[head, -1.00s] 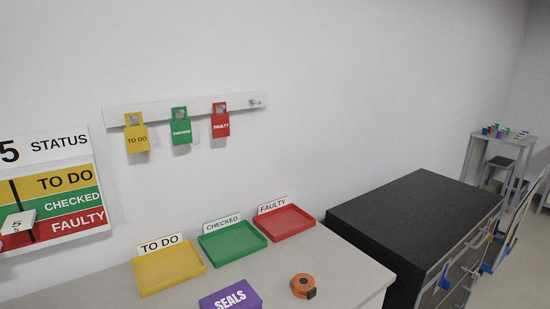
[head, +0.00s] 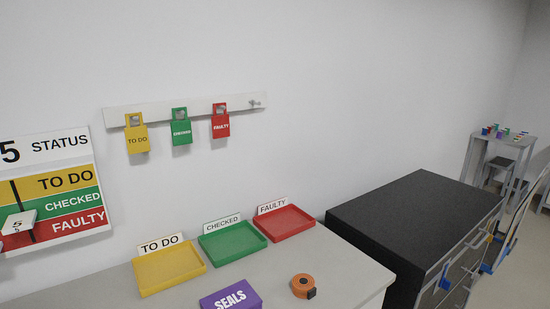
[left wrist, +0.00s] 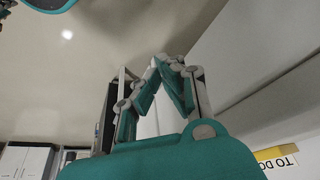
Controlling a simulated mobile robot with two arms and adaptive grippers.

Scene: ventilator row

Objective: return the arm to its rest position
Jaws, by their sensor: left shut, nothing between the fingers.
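My left gripper (left wrist: 168,66) shows in the left wrist view, with teal and grey fingers drawn together at the tips. It is shut and I see nothing held in it. Neither arm nor gripper shows in the head view.
A bench (head: 349,269) carries a yellow tray (head: 168,268), a green tray (head: 232,242), a red tray (head: 284,222), a purple SEALS box (head: 231,300) and orange tape (head: 303,286). Tags hang on a wall rail (head: 160,110). A dark-topped cabinet (head: 415,218) stands right.

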